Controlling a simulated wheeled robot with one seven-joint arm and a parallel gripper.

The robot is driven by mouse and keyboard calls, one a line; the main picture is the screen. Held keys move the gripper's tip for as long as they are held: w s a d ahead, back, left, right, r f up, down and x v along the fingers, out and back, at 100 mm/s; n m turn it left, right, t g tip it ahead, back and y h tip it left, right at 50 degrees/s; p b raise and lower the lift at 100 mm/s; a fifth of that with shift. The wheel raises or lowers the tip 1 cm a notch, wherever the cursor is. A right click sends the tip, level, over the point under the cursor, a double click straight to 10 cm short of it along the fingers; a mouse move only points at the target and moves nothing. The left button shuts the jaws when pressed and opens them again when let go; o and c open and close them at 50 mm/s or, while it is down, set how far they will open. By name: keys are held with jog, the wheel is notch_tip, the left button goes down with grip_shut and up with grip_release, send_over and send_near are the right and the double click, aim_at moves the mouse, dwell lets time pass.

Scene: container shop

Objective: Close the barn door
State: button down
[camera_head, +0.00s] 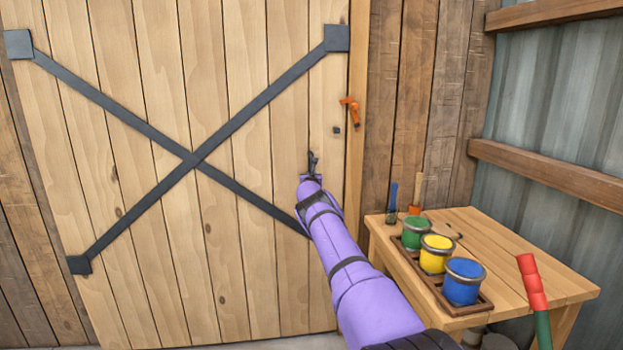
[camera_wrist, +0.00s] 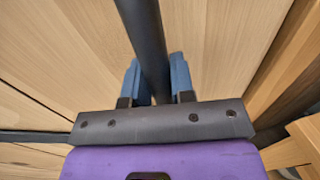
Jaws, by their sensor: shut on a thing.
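The barn door (camera_head: 240,110) is pale planks with a dark metal X brace (camera_head: 195,158). It fills the left of the head view, and its right edge runs beside a light wooden post (camera_head: 357,150). My purple gripper (camera_head: 312,165) is at the door's right part. In the wrist view, my gripper's blue fingers (camera_wrist: 155,85) are shut on a dark bar (camera_wrist: 147,35), which looks like the door's handle. In the head view my gripper hides most of this bar. An orange latch (camera_head: 350,108) sits at the door's right edge, above my gripper.
A wooden table (camera_head: 530,262) stands at the right, with green (camera_head: 416,235), yellow (camera_head: 436,256) and blue (camera_head: 464,284) paint cans in a brown tray. Corrugated metal wall is behind. Little floor shows.

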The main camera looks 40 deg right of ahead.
jog(key=shift+s+d, duration=0.25)
jog(key=c, duration=1)
grip_release()
jog(key=shift+d, duration=0.15)
jog(key=shift+w+a, duration=0.1)
jog(key=shift+a, duration=0.1)
jog(key=shift+a, duration=0.1)
jog(key=shift+v, duration=5.3)
